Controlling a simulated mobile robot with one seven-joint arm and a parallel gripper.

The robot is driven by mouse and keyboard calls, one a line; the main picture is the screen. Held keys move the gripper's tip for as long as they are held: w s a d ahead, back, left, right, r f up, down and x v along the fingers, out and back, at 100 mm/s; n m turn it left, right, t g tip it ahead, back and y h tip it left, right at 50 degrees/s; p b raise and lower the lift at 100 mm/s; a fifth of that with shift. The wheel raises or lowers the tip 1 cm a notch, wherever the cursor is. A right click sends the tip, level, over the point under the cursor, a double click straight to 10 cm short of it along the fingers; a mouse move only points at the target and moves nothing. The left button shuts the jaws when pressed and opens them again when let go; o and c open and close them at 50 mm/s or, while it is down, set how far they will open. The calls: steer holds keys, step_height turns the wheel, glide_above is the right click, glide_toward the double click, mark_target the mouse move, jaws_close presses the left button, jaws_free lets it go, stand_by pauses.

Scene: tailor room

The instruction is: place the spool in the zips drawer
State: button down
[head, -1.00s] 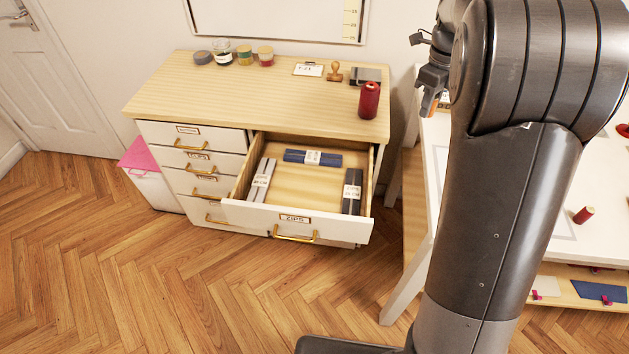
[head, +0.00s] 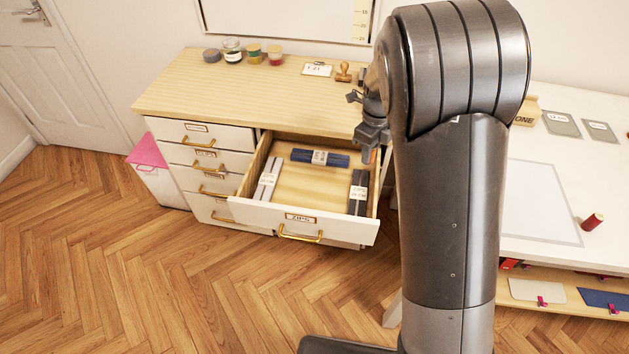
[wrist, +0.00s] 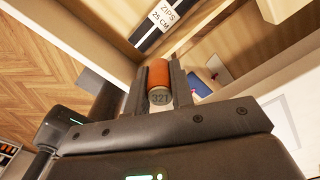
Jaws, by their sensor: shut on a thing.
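My gripper (head: 371,150) is shut on an orange spool (wrist: 159,76) marked 321, held between the two fingers in the wrist view. In the head view only a small orange bit of it shows at the fingertips. The zips drawer (head: 262,215) is pulled open, with its label and brass handle on the front. Zip packs lie inside: a grey one (head: 268,180) at left, a blue one (head: 319,158) at the back, a dark one (head: 358,190) at right. The gripper is by the drawer's right rear corner; its exact height above it is unclear.
The dresser top (head: 230,95) holds jars, a note card and a stamp (head: 344,72) at the back. My arm hides its right end. A white table (head: 540,260) with a red spool (head: 592,222) stands to the right. The drawer's middle is bare.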

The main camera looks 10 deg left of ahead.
step_height(320, 180, down, 8)
glide_above(324, 192)
step_height(324, 192, down, 6)
steer(key=shift+f, duration=2.3)
steer(key=c, duration=1.3)
jaws_free()
steer(key=shift+f, duration=0.1)
steer(key=shift+o, duration=0.2)
step_height(324, 192, up, 12)
steer(key=shift+r, duration=0.25)
